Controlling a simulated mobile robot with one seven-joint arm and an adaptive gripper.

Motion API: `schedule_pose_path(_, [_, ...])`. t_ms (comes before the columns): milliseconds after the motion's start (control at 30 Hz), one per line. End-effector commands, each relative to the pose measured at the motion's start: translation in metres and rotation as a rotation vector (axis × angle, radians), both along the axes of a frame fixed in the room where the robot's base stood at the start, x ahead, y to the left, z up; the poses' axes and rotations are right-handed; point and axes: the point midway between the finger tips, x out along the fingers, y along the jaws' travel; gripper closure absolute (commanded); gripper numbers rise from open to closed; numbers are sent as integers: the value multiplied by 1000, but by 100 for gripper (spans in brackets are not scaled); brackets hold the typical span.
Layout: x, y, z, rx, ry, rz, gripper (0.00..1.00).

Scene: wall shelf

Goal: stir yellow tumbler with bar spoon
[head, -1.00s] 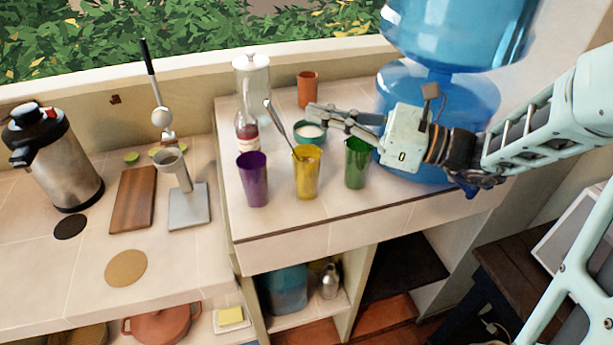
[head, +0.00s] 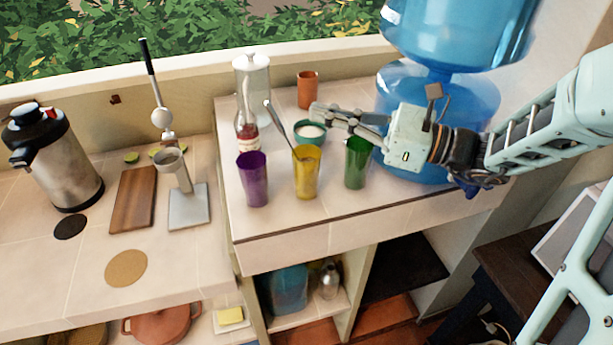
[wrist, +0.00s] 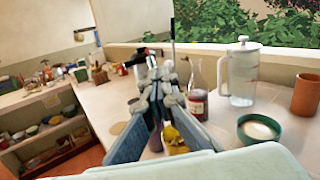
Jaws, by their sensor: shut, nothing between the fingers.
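The yellow tumbler (head: 306,176) stands upright on the raised counter, between a purple tumbler (head: 253,180) and a green tumbler (head: 356,164). The bar spoon (head: 276,128) leans in the yellow tumbler, its handle rising up and left over the rim; its lower end is inside the tumbler. My gripper (head: 314,113) is shut and empty, above and right of the yellow tumbler in the head view, apart from the spoon. In the wrist view my gripper (wrist: 163,84) partly hides the yellow tumbler (wrist: 178,142).
A teal bowl of white stuff (head: 310,132) sits behind the tumblers. A glass pitcher (head: 252,85), a terracotta cup (head: 307,90) and a jar (head: 247,137) stand further back. The big blue water bottle (head: 440,100) is close behind my arm. The lower counter is at left.

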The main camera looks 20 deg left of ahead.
Motion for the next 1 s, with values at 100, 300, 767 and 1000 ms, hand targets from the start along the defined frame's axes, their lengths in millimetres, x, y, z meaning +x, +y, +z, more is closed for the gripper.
schedule_pose_path(100, [-1,1,5,0,0,0,100])
schedule_pose_path(300, [-3,6,20,0,0,1,100])
schedule_pose_path(767, [-8,19,54,0,-1,1,100])
schedule_pose_path(1000, [-10,25,69,0,0,0,100])
